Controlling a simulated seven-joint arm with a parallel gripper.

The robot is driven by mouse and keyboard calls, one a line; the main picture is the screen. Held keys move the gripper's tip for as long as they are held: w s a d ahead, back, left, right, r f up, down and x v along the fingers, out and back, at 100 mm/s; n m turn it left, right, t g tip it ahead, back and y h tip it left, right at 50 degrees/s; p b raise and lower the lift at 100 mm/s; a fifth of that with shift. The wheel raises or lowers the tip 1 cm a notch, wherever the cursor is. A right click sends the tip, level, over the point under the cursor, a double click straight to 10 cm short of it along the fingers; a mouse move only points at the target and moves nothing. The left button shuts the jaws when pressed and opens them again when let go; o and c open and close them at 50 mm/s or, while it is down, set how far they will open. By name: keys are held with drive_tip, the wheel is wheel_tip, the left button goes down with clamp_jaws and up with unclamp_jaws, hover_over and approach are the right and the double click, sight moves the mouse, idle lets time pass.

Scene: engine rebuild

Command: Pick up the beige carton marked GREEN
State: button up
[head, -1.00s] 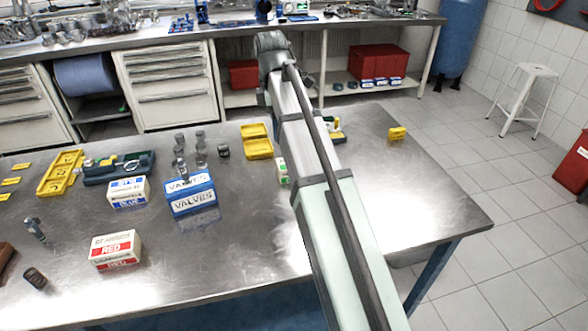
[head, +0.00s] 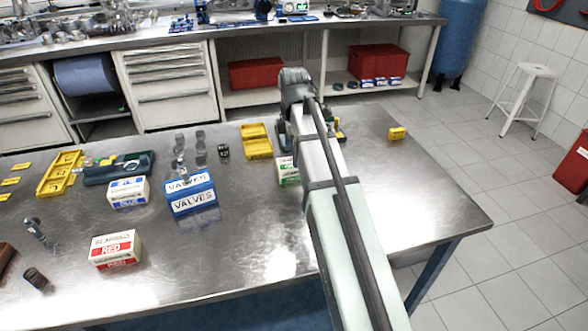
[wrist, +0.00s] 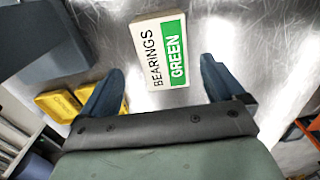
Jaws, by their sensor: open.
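The beige carton marked GREEN (wrist: 164,50) lies on the steel bench in the wrist view, with a white top, black BEARINGS lettering and a green label. In the head view the carton (head: 288,171) is partly hidden behind my arm, right of the VALVES box. My gripper (wrist: 160,82) is open in the wrist view, its two blue-grey fingers spread apart with the carton beyond and between the line of their tips. Nothing is held. In the head view my arm reaches over the bench and hides most of the gripper.
The blue-and-white VALVES box (head: 191,193), a BLUE carton (head: 129,193) and a RED carton (head: 115,250) stand to the left. A small yellow part (head: 397,134) sits at the right; the bench's right front is clear.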

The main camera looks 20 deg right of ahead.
drive_tip(key=shift+s+f, duration=0.15)
drive_tip(key=shift+f, duration=1.25)
drive_tip(key=shift+s+f, duration=0.1)
drive_tip(key=shift+f, duration=1.25)
drive_tip(key=shift+c, duration=0.4)
drive_tip(key=c, duration=1.1)
drive_tip(key=shift+r, duration=0.15)
